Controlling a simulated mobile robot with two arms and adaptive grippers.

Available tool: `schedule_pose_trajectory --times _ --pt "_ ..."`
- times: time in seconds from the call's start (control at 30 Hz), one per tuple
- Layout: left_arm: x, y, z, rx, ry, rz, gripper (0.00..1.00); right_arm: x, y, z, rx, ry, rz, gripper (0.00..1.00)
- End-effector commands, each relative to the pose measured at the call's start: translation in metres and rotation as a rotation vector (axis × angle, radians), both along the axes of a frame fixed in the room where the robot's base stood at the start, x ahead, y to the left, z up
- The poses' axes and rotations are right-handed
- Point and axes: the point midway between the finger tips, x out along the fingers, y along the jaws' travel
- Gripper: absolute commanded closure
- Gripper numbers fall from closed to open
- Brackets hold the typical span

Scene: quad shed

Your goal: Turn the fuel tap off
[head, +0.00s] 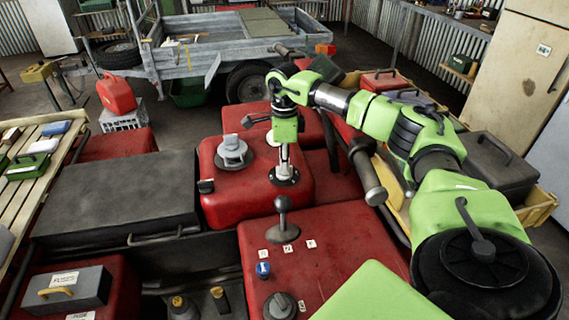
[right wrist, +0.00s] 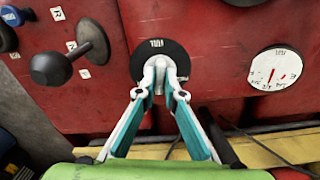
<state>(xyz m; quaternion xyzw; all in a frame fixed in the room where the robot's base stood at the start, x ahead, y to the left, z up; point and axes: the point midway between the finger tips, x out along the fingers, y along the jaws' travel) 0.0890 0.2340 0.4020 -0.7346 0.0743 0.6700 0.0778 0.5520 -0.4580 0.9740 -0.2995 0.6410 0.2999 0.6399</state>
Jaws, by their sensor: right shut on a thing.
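The fuel tap has a round black plate (head: 285,180) on the red bodywork (head: 243,188) in the head view. In the right wrist view the same black plate (right wrist: 150,50) shows with small white lettering. My right gripper (head: 284,165) points down onto the tap. In the right wrist view its fingertips (right wrist: 160,70) are closed together on the tap's lever in front of the plate. The fingers hide most of the lever, so I cannot tell its exact angle. My left gripper is not in view.
A black-knobbed shift lever (head: 282,215) stands near the tap, towards me. A white gauge (right wrist: 275,70) sits right of the tap in the wrist view. A grey filler cap (head: 232,152) is left of it in the head view. A black handlebar grip (head: 370,175) lies to the right.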

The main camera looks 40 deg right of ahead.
Motion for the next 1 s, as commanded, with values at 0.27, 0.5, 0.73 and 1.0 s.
schedule_pose_trajectory --times 0.27,0.5,0.73,1.0 --pt "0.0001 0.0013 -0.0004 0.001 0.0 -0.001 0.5 0.0018 0.0001 0.0016 0.0 -0.006 0.137 1.0" --pt "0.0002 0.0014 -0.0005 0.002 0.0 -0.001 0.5 0.0018 0.0002 0.0017 0.001 -0.007 0.186 1.0" --pt "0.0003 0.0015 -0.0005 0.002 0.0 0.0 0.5 0.002 0.0003 0.0018 0.001 -0.007 0.193 1.0" --pt "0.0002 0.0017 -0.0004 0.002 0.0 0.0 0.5 0.0019 0.0004 0.0019 0.001 -0.007 0.192 0.74"
